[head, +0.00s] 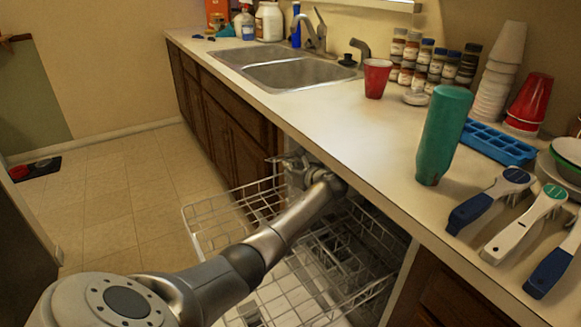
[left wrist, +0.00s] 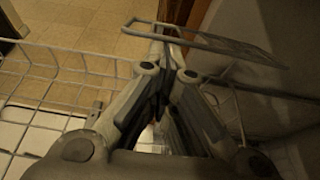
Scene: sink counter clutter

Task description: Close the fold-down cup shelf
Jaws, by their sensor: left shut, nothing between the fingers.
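The fold-down cup shelf (left wrist: 232,48) is a thin grey frame at the top of the left wrist view. It slopes down to the right beside a dark wall and stands out over the rack. My left gripper (left wrist: 163,78) is shut and empty, its fingertips close to the left end of the shelf; I cannot tell if they touch it. In the head view my left gripper (head: 290,163) is at the far side of the pulled-out dishwasher rack (head: 200,243), just under the counter edge. The shelf is hard to make out there. My right gripper is not seen.
A lower wire rack (head: 290,296) lies beneath my left arm. The counter (head: 335,138) overhangs close to the gripper. It holds a green tumbler (head: 443,135), a red cup (head: 376,78), a blue ice tray (head: 497,143) and brushes.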

